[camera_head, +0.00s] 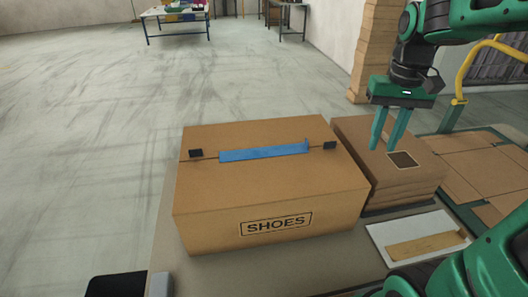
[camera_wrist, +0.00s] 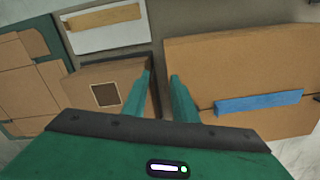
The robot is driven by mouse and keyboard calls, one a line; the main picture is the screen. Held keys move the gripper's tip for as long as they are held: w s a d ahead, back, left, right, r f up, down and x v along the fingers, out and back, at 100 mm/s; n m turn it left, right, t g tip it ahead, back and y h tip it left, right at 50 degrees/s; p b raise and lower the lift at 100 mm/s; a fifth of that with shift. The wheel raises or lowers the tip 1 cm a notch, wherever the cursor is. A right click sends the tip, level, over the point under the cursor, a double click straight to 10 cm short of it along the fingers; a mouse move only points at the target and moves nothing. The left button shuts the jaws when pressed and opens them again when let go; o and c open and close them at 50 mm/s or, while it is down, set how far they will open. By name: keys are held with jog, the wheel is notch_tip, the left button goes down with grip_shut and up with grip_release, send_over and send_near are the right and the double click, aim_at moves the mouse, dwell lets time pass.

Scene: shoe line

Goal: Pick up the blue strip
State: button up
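The blue strip (camera_head: 264,152) lies along the top seam of the closed cardboard shoe box (camera_head: 265,187), between two small black tabs. Its right end turns up in the head view. In the wrist view the strip (camera_wrist: 258,103) is right of the fingers, on the box top (camera_wrist: 235,70). My gripper (camera_head: 383,149) points down, with its fingers apart and nothing between them. It is to the right of the strip, above the stacked cardboard beside the box. The gripper fingertips (camera_wrist: 160,74) also show in the wrist view, clear of the strip.
Stacked cardboard (camera_head: 345,135) stands right of the shoe box. A white tray (camera_head: 378,232) holding a tan strip (camera_head: 425,246) lies in front of it. Flat cardboard (camera_head: 490,165) is at far right. A yellow rail (camera_head: 466,75) stands behind. The space above the box is clear.

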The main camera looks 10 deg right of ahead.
jog(key=w+a+r+n, duration=0.2)
jog(key=w+a+n, duration=0.1)
jog(key=w+a, duration=1)
jog(key=f, duration=0.1)
jog(key=w+f, duration=0.1)
jog(key=f, duration=0.2)
jog(key=shift+w+f, duration=0.1)
jog(key=shift+w, duration=0.3)
jog(key=shift+f, duration=3.1)
grip_shut()
